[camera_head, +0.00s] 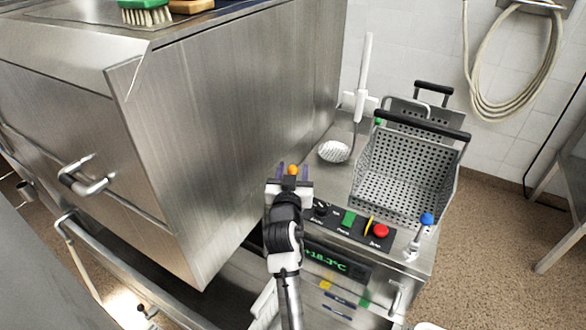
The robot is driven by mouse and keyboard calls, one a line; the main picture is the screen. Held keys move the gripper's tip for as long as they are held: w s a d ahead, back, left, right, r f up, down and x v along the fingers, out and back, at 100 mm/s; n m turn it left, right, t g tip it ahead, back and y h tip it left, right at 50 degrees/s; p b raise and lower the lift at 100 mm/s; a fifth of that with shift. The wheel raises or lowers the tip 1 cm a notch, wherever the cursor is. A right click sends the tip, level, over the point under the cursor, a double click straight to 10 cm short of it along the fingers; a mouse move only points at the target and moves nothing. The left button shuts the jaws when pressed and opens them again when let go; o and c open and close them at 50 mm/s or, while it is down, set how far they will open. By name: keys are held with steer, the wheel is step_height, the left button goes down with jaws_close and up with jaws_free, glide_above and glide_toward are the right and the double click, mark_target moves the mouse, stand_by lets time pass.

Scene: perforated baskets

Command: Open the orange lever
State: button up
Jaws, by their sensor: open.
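The orange lever shows only as a round orange knob (293,170) at the left end of the counter, just beyond my gripper. My gripper (292,174) is open, with its two purple-tipped fingers on either side of the knob in this view. Whether the fingers touch the knob, I cannot tell. The lever's stem and base are hidden behind my gripper and arm.
Right of my gripper is a control panel with a green button (348,219) and a red button (381,230). A blue-knobbed lever (427,219) stands at the right corner. Perforated baskets (405,175) stand behind. A tall steel cabinet (225,130) closes off the left.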

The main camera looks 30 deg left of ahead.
jaws_close()
stand_by(0.3)
steer(key=shift+f, duration=0.1)
